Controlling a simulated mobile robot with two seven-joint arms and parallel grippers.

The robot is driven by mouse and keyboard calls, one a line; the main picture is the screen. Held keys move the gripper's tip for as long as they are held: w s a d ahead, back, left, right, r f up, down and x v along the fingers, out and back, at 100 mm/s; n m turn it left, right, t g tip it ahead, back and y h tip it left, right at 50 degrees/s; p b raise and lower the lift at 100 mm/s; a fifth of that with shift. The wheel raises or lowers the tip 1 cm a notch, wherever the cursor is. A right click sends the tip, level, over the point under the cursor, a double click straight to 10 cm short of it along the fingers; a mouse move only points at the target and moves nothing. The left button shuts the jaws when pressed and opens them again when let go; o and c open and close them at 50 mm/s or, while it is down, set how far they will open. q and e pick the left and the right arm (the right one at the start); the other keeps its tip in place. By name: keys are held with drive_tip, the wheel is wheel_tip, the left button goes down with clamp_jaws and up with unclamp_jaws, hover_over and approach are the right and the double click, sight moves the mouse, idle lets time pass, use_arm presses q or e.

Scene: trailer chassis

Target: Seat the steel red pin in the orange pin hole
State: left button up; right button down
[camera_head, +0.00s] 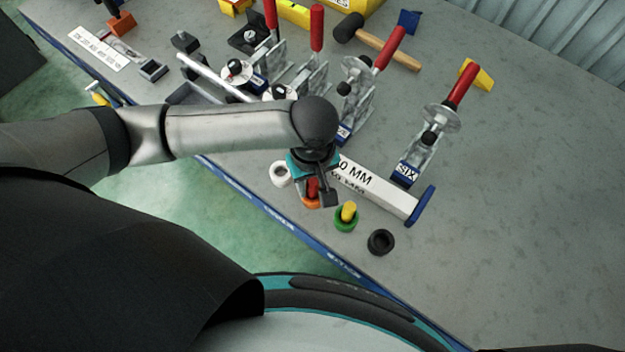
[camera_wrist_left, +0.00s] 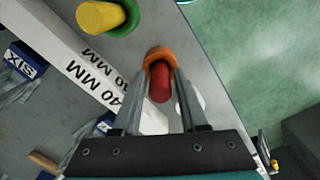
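My left gripper (camera_head: 317,196) is at the front edge of the bench, its fingers on either side of the red pin (camera_head: 312,187). In the left wrist view the fingers (camera_wrist_left: 162,78) flank the red pin (camera_wrist_left: 160,84) with little or no gap. The orange pin hole (camera_head: 311,203) is a ring at the pin's far end; it also shows in the left wrist view (camera_wrist_left: 158,54). The pin lines up with the orange ring, and its far end is within the ring's outline. How deep it sits is hidden. My right gripper is not in view.
A green ring (camera_head: 346,222) with a yellow pin (camera_head: 348,210) and a black ring (camera_head: 380,242) stand to the right. A white ring (camera_head: 280,173) is close on the left. A white labelled bar (camera_head: 375,188) lies behind. Several red-handled clamps stand further back.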

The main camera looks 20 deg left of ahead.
use_arm(q)
drive_tip(key=shift+o, duration=1)
wheel_tip(320, 180, up, 12)
drive_tip(key=p, duration=0.3)
drive_tip(key=shift+r, duration=0.15)
